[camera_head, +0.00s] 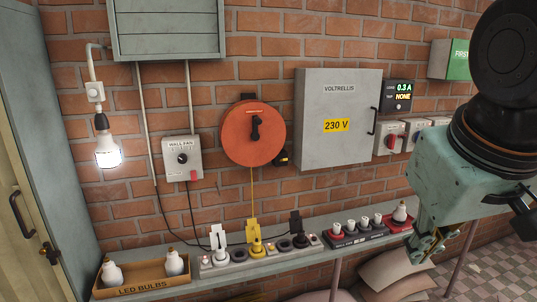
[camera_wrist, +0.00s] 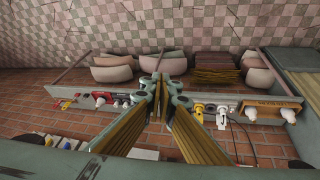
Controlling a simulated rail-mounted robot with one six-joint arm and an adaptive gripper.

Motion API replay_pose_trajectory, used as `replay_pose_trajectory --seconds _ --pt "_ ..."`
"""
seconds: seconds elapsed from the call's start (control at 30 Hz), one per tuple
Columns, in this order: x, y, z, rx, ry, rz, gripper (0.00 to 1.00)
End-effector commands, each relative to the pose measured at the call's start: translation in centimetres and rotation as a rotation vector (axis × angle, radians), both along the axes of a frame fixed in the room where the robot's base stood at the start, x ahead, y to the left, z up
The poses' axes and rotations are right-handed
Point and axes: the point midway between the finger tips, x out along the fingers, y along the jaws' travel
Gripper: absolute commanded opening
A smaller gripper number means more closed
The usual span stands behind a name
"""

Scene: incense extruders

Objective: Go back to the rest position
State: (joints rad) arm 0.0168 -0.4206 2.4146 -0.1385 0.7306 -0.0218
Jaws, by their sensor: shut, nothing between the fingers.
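My gripper (camera_head: 432,246) hangs at the right in the head view, in front of the right end of the shelf (camera_head: 215,278). Its fingers are shut and hold nothing. In the wrist view my gripper (camera_wrist: 164,88) points over the shelf (camera_wrist: 70,97), which appears upside down there. No part of the rest position is marked in the views. My gripper looks apart from the things on the shelf, though it covers part of the shelf's right end.
The shelf bears an LED bulb box (camera_head: 143,279), a power strip (camera_head: 235,256) with plugs, a dark fuse block (camera_head: 355,236) and a red holder (camera_head: 396,223) with a bulb. A grey cabinet (camera_head: 330,150) and orange reel (camera_head: 243,145) hang on the brick wall. Sacks (camera_head: 397,272) lie below.

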Motion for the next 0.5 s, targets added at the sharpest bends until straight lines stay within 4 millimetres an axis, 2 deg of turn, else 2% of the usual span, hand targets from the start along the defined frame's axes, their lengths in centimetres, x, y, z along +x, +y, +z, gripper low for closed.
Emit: replay_pose_trajectory --seconds 0.3,0.5 --pt "-7.1 2.1 -1.1 0.077 0.039 -0.041 0.00" --pt "-10.3 3.2 -1.8 0.116 0.061 -0.058 0.00"
